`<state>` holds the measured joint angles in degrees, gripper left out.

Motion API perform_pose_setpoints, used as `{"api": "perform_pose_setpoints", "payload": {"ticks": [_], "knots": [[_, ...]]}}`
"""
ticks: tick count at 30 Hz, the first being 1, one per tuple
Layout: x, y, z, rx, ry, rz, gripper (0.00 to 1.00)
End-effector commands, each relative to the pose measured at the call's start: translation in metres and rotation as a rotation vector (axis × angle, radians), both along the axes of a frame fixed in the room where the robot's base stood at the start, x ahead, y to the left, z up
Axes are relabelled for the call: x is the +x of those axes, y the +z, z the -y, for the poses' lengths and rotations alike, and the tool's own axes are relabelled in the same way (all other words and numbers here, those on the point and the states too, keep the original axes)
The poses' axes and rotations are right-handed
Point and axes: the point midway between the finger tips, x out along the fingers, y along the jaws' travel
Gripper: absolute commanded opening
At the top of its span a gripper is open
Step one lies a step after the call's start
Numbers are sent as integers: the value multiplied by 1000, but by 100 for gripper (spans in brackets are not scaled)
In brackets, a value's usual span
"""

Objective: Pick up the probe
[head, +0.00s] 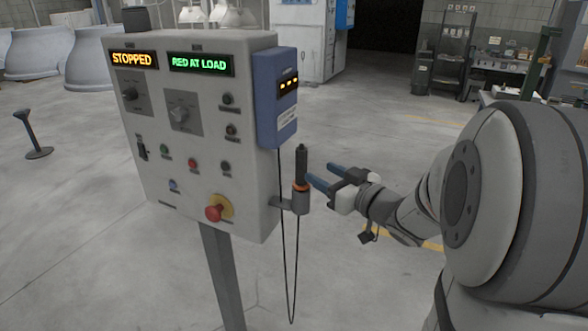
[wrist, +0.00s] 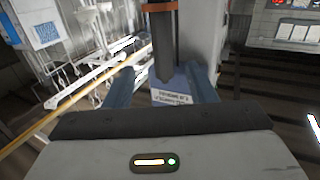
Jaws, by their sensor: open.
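The probe (head: 301,165) has a black handle and stands upright in a grey holder (head: 299,204) on the right side of the control panel, with an orange ring (head: 300,187) near the holder. My gripper (head: 320,172) is open, its blue fingers pointing at the probe from the right, near handle height. In the wrist view the probe (wrist: 163,45) appears upside down, its handle end in the gap between the fingertips (wrist: 161,80). The handle looks a little beyond the fingers; I see no contact.
The control panel (head: 190,110) stands on a post (head: 222,275), with a blue meter box (head: 275,97) on its side above the probe. A thin black cable (head: 294,270) hangs in a loop below.

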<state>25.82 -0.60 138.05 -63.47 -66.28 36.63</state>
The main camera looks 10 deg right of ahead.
Motion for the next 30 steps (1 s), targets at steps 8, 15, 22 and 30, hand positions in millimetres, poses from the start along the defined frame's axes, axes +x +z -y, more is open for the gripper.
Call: {"api": "perform_pose_setpoints", "payload": {"ticks": [8, 15, 22, 30], "knots": [[15, 1, -15, 21, 43, 9, 51], [42, -5, -29, 22, 42, 8, 51], [64, -6, -42, 19, 40, 12, 51], [65, -7, -43, 19, 39, 12, 48]]}}
